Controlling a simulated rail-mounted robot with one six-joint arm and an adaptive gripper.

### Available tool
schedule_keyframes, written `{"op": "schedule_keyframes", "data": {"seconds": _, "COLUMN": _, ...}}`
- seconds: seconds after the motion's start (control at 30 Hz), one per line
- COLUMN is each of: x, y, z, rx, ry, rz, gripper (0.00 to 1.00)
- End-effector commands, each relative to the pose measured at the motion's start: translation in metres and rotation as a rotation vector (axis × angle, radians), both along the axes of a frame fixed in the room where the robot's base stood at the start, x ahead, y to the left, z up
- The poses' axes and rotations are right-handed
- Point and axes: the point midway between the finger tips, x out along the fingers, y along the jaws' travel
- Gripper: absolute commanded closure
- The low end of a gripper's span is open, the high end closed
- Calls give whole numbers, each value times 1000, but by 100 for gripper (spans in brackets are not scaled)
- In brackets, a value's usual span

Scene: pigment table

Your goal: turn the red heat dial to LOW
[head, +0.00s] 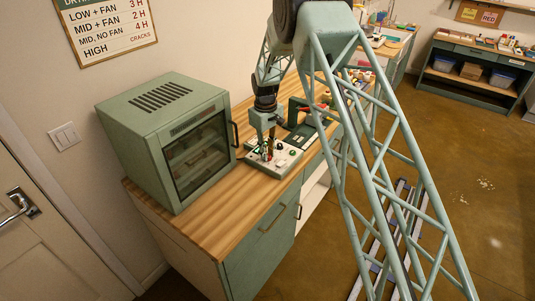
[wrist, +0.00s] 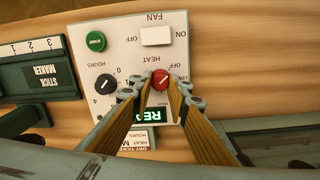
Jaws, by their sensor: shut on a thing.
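The red heat dial (wrist: 160,80) sits on a pale control panel (wrist: 120,60), which shows upside down in the wrist view. Its white mark lies toward the OFF side of the printing, though its exact angle is hard to read. My gripper (wrist: 160,92) has its two fingers on either side of the dial and is shut on it. In the head view my gripper (head: 265,147) reaches down over the control panel (head: 285,160) on the wooden counter; the fingers partly cover the dial there.
Near the dial are a black hours knob (wrist: 108,80), a green start button (wrist: 96,41), a white fan switch (wrist: 157,35) and a green-lit display (wrist: 152,115). A green drying cabinet (head: 150,110) stands left of the panel. The counter's front left (head: 215,215) is clear.

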Motion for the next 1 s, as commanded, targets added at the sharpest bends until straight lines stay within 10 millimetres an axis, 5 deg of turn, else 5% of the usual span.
{"op": "schedule_keyframes", "data": {"seconds": 1.0, "x": 1, "y": 0, "z": -1, "rx": 0, "ry": 0, "rz": -652, "gripper": 95}}
